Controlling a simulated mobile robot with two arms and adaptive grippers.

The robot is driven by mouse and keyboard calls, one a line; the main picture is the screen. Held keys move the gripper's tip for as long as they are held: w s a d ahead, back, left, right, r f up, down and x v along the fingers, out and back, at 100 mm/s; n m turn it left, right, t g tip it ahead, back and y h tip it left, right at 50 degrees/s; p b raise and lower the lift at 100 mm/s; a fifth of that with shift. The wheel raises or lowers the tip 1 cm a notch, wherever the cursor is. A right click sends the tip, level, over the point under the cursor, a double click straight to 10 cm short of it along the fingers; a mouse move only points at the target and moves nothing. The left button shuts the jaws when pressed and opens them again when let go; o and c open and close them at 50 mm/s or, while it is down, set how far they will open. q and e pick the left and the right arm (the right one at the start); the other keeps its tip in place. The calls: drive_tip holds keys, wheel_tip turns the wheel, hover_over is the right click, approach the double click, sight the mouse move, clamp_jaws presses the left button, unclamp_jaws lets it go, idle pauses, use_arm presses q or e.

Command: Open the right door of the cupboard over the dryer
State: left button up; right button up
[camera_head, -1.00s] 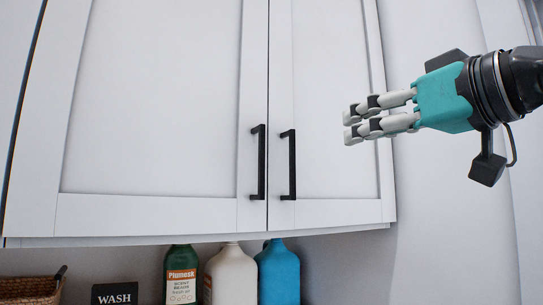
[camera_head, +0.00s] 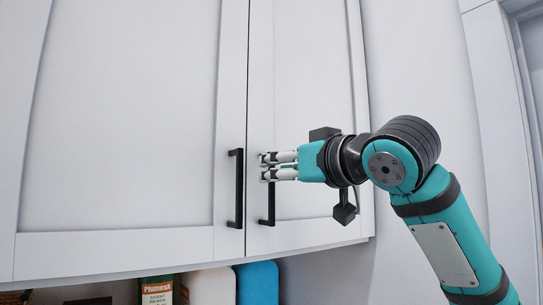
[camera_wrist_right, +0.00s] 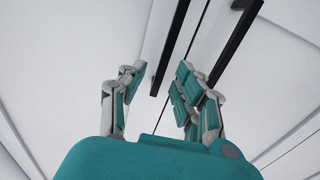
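The cupboard's right door (camera_head: 305,75) is shut, flush beside the left door (camera_head: 130,110). The right door's black bar handle (camera_head: 271,207) shows only its lower part; my right gripper (camera_head: 265,166) hides the rest. That gripper points left across the handle in the head view. In the right wrist view, the fingers of my right gripper (camera_wrist_right: 163,82) are spread apart. One black handle end shows between them and another bar passes behind the right-hand fingers. I cannot tell whether they touch. My left gripper is out of view.
The left door's handle (camera_head: 236,188) is close to my right fingertips. Bare wall (camera_head: 425,80) lies to the right.

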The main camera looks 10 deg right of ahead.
drive_tip(key=shift+w+a+r, duration=0.15)
drive_tip(key=shift+w+a, duration=0.1)
drive_tip(key=shift+w, duration=0.4)
drive_tip(key=shift+p+x, duration=0.4)
drive_tip(key=shift+x, duration=0.35)
clamp_jaws()
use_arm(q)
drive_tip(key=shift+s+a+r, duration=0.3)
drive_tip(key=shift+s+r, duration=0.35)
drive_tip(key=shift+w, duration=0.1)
use_arm(e)
drive_tip(key=shift+s, duration=0.1)
